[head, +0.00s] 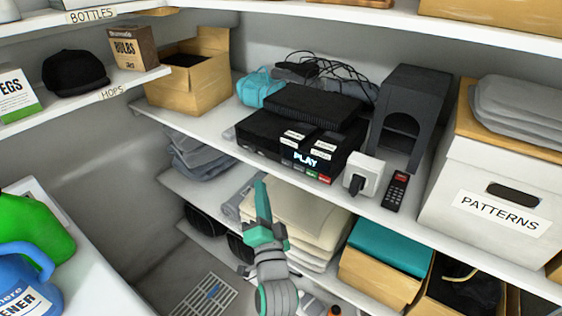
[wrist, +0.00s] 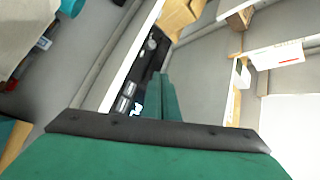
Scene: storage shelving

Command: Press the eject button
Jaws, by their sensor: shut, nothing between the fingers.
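A black player (head: 258,133) with a lit PLAY display (head: 305,159) sits on the middle shelf. Small coloured buttons lie along its front, including a red one (head: 325,179) at the right end; I cannot read which one says eject. White labels are stuck on top. My teal gripper (head: 263,192) is shut and empty, pointing up, in front of and below the player's left part, apart from it. In the wrist view, the shut fingers (wrist: 163,95) stand beside the player's dark front (wrist: 146,60), partly covering it.
A white plug adapter (head: 361,174) and a black remote (head: 397,190) stand right of the player. A black box (head: 291,101) lies on top of it. Folded cloths (head: 300,205) fill the shelf below, behind my gripper. A PATTERNS box (head: 500,190) stands at right.

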